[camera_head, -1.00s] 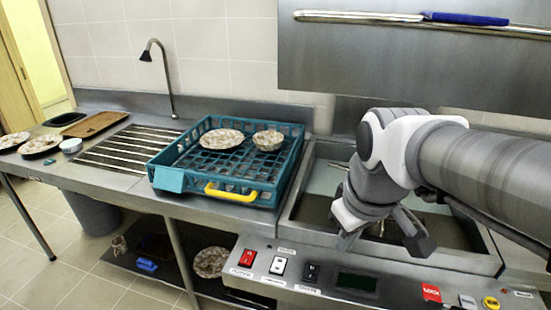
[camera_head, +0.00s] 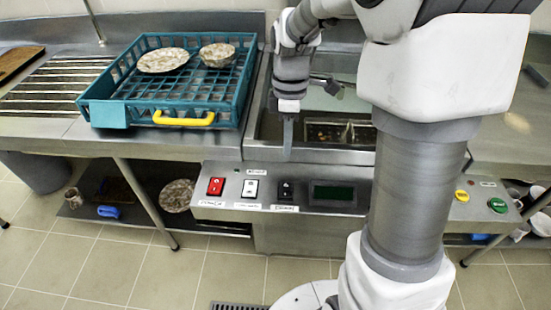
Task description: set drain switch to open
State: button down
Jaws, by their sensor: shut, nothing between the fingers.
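The grey control panel (camera_head: 268,192) runs along the front of the sink unit. It has a red switch (camera_head: 216,186), a white switch (camera_head: 250,189) and a black switch (camera_head: 285,190) in a row, each with a small label. The labels are too small to read, so I cannot tell which is the drain switch or how each is set. My gripper (camera_head: 287,157) is shut and empty, pointing down. In the picture its tip is just above the black switch; a gap shows between them.
A dark display (camera_head: 333,193) is right of the switches. My arm hides the panel's middle right. Beyond it are a yellow button (camera_head: 462,196) and a green button (camera_head: 497,205). A teal dish rack (camera_head: 168,108) with two dishes stands on the left counter. The basin (camera_head: 262,128) lies behind the panel.

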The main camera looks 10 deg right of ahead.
aim_at(286, 196)
dwell(0.3)
jog(key=f+b, duration=0.1)
jog(key=f, duration=0.3)
jog(key=s+f+b, duration=0.1)
jog(key=f, duration=0.4)
jog(key=f+b, duration=0.1)
jog(key=f, duration=0.3)
jog(key=shift+s+a+f, duration=0.25)
jog(key=shift+s+f, duration=0.05)
jog(key=shift+f, duration=0.2)
jog(key=shift+s+f+b, duration=0.2)
jog(key=shift+f+b, duration=0.15)
jog(key=shift+f, duration=0.05)
jog(key=shift+r, duration=0.15)
